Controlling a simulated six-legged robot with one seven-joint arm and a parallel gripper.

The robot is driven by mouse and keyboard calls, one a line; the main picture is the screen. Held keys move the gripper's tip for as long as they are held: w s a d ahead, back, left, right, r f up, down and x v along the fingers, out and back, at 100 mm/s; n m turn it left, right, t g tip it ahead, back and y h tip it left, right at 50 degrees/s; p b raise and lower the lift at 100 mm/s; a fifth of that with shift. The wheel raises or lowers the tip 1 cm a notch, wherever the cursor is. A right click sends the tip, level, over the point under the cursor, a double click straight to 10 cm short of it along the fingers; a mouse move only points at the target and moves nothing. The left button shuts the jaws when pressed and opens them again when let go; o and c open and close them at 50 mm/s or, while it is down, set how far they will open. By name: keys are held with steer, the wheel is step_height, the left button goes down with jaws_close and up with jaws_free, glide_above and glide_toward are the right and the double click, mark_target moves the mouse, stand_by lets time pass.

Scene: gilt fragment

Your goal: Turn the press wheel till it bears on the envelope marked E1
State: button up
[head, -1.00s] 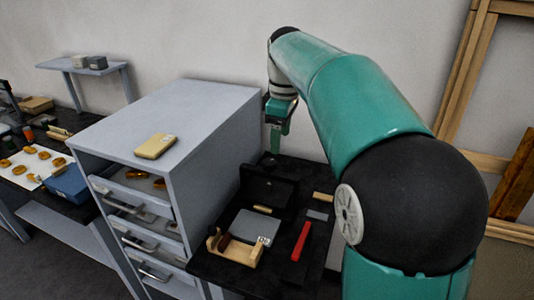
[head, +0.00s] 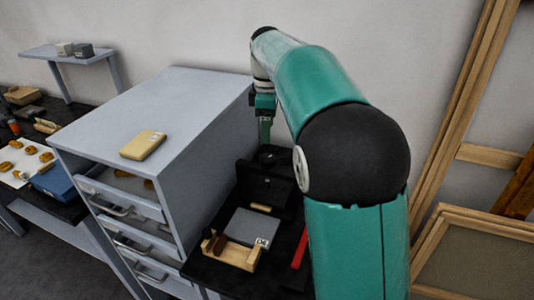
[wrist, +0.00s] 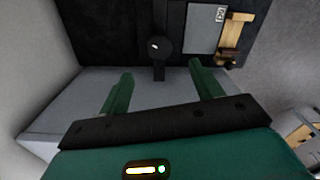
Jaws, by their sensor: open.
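My gripper (head: 265,132) hangs over the far end of the black bench, beside the grey cabinet. In the wrist view its two green fingers (wrist: 161,70) are open and apart, with nothing held. A dark round knob with a pale spot (wrist: 161,45), apparently the press wheel, lies ahead between the fingertips; in the head view it is a small dark shape (head: 268,156) below the gripper. No contact is visible. A grey flat piece with a small printed tag (head: 250,226) lies in front of the black upright block (head: 264,184). I cannot read E1 on any envelope.
A wooden tray-like holder (head: 238,257) and a red bar (head: 300,250) lie on the bench. The grey cabinet (head: 160,100) stands left, a tan packet (head: 144,145) on its top and drawers partly open. Wooden frames (head: 470,230) lean at the right.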

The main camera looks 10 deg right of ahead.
mark_target(267, 158)
step_height(267, 158, down, 10)
steer(key=shift+w+f, duration=0.1)
steer(key=c, duration=1)
steer(key=shift+m, duration=0.3)
